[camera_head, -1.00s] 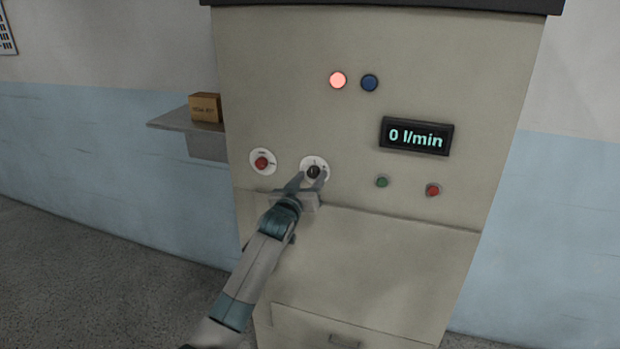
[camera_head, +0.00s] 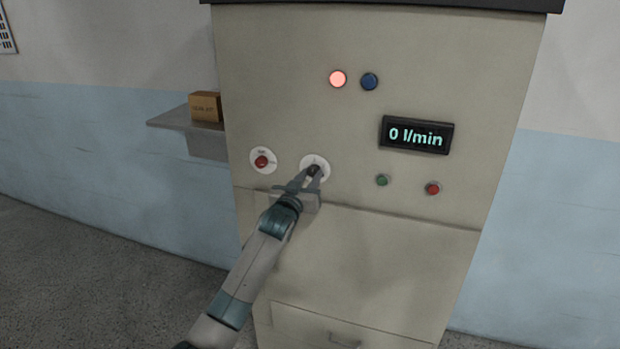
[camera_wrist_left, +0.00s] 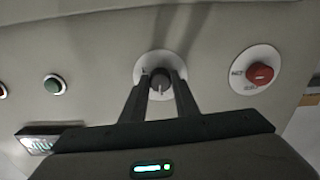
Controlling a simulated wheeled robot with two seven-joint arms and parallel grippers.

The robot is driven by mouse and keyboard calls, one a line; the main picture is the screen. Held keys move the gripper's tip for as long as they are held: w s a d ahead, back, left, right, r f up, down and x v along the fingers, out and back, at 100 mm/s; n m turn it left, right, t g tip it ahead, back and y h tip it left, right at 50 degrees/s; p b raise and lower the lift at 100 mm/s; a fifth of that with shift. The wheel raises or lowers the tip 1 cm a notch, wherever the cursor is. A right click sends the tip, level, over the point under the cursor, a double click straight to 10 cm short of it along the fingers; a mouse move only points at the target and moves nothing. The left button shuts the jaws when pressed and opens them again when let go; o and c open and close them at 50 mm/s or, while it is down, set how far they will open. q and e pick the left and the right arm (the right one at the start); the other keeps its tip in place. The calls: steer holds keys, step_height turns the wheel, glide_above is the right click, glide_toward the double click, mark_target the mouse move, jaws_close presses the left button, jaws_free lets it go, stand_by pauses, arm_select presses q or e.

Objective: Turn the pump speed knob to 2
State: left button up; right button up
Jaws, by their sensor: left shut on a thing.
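The pump speed knob (camera_head: 313,169) is a small dark knob on a round white plate on the front of the beige cabinet (camera_head: 420,60). My left gripper (camera_head: 312,172) reaches it from below and is shut on it. In the left wrist view the dark knob (camera_wrist_left: 160,80) with a pale pointer line sits between the two fingertips (camera_wrist_left: 160,88). The white plate shows around it, but its markings are too small or hidden to read. The display (camera_head: 417,135) reads 0 l/min. My right gripper is not in view.
A red knob (camera_head: 262,161) on a white plate is left of the gripper. A green button (camera_head: 382,180) and a red button (camera_head: 432,188) are to the right. Above are a lit red lamp (camera_head: 338,79) and a blue one (camera_head: 369,82). A box (camera_head: 206,106) stands on a side shelf.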

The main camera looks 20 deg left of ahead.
arm_select(q)
steer(key=m, duration=0.5)
steer(key=shift+a, duration=0.1)
steer(key=m, duration=0.5)
steer(key=shift+p, duration=0.3)
steer(key=o, duration=1.1)
steer(key=shift+c, duration=0.2)
steer(key=shift+s, duration=0.1)
